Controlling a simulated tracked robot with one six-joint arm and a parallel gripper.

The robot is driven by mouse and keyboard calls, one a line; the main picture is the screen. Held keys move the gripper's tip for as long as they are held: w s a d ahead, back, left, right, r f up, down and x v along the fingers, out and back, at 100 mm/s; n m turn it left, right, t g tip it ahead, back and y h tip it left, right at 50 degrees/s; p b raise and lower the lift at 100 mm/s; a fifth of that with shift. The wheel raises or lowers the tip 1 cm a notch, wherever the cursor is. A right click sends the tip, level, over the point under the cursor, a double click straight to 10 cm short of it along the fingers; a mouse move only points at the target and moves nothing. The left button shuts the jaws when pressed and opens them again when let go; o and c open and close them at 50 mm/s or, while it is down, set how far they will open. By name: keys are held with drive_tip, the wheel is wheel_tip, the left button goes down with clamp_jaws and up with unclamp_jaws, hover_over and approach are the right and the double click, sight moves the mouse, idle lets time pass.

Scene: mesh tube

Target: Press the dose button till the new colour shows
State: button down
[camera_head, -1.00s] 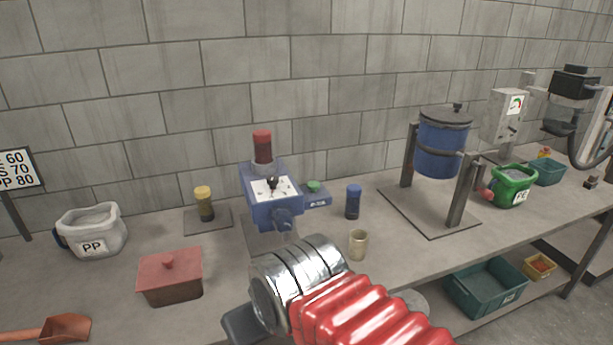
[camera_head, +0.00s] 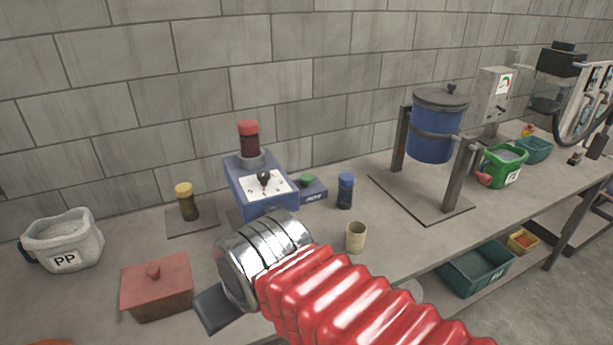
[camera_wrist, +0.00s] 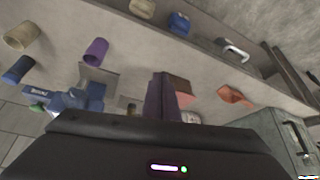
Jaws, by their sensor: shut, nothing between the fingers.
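The blue dosing machine (camera_head: 262,186) stands on the bench near the wall, with a red-capped jar (camera_head: 249,138) on top and a white dial face with a black pointer. A green button (camera_head: 307,180) sits on a low blue block at its right side. In the wrist view the machine (camera_wrist: 75,98) is at the left, with the green button (camera_wrist: 37,107) beyond it. My gripper (camera_wrist: 162,95) is shut and empty, apart from the machine and button. In the head view my silver wrist hides the machine's lower front, and the fingertips cannot be made out.
A beige cup (camera_head: 356,237) and blue jar (camera_head: 345,190) stand right of the machine. A yellow-capped jar (camera_head: 187,202), red lidded box (camera_head: 157,286) and white PP tub (camera_head: 63,240) are left. A blue drum (camera_head: 436,125) on a stand is further right.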

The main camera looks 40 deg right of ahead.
drive_tip(key=w+d+r+m, duration=0.3)
drive_tip(key=w+d+r, duration=0.15)
drive_tip(key=w, duration=0.35)
wheel_tip(320, 180, up, 6)
drive_tip(key=r+m+t+h, duration=0.1)
drive_tip(key=m+t+h, duration=0.15)
drive_tip(key=m, duration=0.55)
hover_over(309, 179)
drive_tip(key=shift+d+f+t+y, duration=0.15)
drive_tip(key=shift+f+t+y, duration=0.1)
drive_tip(key=shift+t+y, duration=0.15)
drive_tip(key=shift+f, duration=4.45)
